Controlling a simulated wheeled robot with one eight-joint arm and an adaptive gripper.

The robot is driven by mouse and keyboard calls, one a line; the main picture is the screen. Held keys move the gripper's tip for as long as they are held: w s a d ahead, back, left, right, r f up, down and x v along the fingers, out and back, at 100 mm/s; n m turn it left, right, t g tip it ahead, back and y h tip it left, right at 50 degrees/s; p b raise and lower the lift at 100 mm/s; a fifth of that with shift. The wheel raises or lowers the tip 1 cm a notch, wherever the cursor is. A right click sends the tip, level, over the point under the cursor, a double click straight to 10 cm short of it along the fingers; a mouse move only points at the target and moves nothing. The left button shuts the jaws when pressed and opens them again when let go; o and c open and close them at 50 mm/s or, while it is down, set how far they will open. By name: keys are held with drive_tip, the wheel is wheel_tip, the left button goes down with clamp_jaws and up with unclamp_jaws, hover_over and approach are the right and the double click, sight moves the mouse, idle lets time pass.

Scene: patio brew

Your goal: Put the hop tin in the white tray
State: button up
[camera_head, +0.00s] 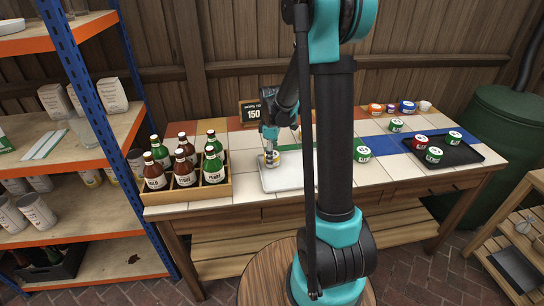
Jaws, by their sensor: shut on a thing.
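My gripper (271,149) points down over the white tray (298,180) in the middle of the tiled table. It is shut on a small tin (272,159) with a pale and yellowish side, which looks like the hop tin. The tin is upright at or just above the tray's left part; I cannot tell whether it touches the tray. The tray is flat and otherwise looks empty, but my arm hides its right side.
A wooden crate of several bottles (150,200) stands left of the tray. A price sign (251,112) is behind. A black tray (462,154) with green and red tins is at right, with loose tins (362,154) nearby. A shelf (70,190) stands at far left.

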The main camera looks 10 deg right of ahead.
drive_tip(key=o, duration=1.2)
drive_tip(key=shift+f, duration=0.1)
drive_tip(key=shift+c, duration=0.2)
wheel_tip(320, 180, up, 12)
drive_tip(key=s+d+f+m+t, duration=0.1)
drive_tip(key=s+f+m, duration=0.2)
drive_tip(key=s, duration=0.4)
drive_tip(key=s+d+f+m+t, duration=0.1)
drive_tip(key=s+f+m, duration=0.2)
drive_tip(key=s+m, duration=0.3)
drive_tip(key=s+d+f+m+t, duration=0.2)
drive_tip(key=s+f+m, duration=0.1)
drive_tip(key=s, duration=0.6)
drive_tip(key=shift+f+m, duration=0.25)
drive_tip(key=shift+m, duration=0.45)
